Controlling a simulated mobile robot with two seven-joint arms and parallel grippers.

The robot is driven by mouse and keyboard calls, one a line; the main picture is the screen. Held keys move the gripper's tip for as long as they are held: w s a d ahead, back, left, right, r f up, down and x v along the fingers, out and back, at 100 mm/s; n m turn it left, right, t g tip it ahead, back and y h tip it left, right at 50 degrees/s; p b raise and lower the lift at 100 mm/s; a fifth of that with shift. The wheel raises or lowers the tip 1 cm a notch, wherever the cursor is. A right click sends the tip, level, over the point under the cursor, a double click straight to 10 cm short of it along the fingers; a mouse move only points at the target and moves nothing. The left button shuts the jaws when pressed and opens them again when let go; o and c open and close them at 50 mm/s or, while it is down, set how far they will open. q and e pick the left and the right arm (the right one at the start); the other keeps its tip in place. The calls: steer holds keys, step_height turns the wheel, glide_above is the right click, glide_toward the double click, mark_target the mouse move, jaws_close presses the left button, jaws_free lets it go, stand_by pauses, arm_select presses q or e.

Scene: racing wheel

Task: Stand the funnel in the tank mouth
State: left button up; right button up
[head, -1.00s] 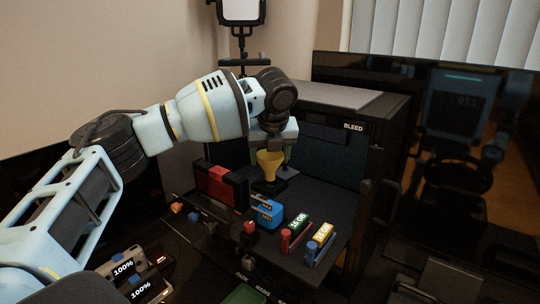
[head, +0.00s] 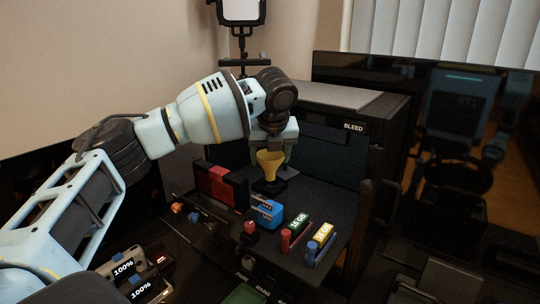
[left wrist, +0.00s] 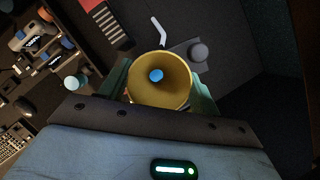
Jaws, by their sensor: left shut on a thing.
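The yellow funnel (head: 270,160) is upright, wide end up, between the green fingers of my left gripper (head: 275,146). In the left wrist view I look down into the funnel (left wrist: 150,88), with a blue spot at its centre. The left gripper (left wrist: 160,84) is shut on it. In the head view the spout is over or at a dark block (head: 268,187) on the black surface. I cannot tell whether this is the tank or whether the spout is in its mouth. My right gripper does not show.
A red and black block (head: 220,186) stands left of the funnel. In front are a blue block (head: 266,213), a green-labelled piece (head: 296,232) and a yellow-labelled piece (head: 320,240). A dark cabinet marked BLEED (head: 353,127) rises behind, and a monitor stands right.

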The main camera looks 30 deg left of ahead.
mark_target(270, 166)
arm_select(q)
steer(key=shift+f, duration=1.55)
steer(key=o, duration=1)
steer(key=shift+o, duration=0.2)
steer(key=shift+s+d+r, duration=0.15)
steer(key=shift+r, duration=0.45)
steer(key=shift+v, duration=0.75)
steer(key=s+d, duration=0.7)
steer(key=s, duration=0.2)
steer(key=shift+s+d, duration=0.15)
steer(key=shift+d, duration=0.25)
